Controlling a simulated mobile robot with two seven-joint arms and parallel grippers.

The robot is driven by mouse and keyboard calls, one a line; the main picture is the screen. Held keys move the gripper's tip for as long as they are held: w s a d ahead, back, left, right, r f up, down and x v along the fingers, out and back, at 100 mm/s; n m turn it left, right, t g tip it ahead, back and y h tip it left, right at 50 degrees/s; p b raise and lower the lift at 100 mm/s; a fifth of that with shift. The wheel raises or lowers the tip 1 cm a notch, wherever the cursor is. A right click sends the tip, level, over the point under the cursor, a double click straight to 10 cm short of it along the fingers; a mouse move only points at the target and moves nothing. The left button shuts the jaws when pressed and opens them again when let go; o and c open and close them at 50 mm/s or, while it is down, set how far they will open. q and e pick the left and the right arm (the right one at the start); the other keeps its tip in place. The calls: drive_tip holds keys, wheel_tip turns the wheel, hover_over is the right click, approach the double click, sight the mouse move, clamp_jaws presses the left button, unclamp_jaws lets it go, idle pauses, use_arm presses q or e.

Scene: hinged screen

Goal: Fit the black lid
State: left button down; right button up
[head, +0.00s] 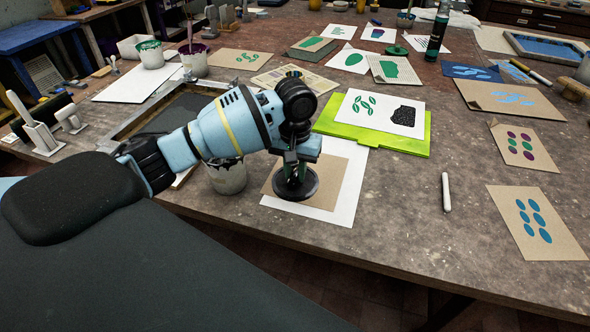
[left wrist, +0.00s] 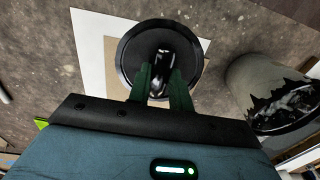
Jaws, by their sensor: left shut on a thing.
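The black lid (head: 296,190) is a round dark disc with a small knob, above or on a brown card at the table's front. It also shows in the left wrist view (left wrist: 130,58), lying flat. My left gripper (head: 293,165) points down and is shut on the lid's knob; its green fingers show in the left wrist view (left wrist: 158,82). I cannot tell whether the lid touches the card. A pale pot with black drips at its rim (head: 228,180) stands just left of the lid, partly hidden by my arm. In the left wrist view the pot (left wrist: 275,95) is at the right, apart from the lid.
The brown card (head: 327,188) lies on a white sheet (head: 350,195). A lime green board (head: 392,145) with a leaf print lies behind. A dark framed screen (head: 180,112) lies behind my arm. A white stick (head: 446,192) and printed cards lie right, with bare table between.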

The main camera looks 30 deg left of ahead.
use_arm(q)
drive_tip(key=shift+r, duration=0.1)
drive_tip(key=shift+r, duration=3.35)
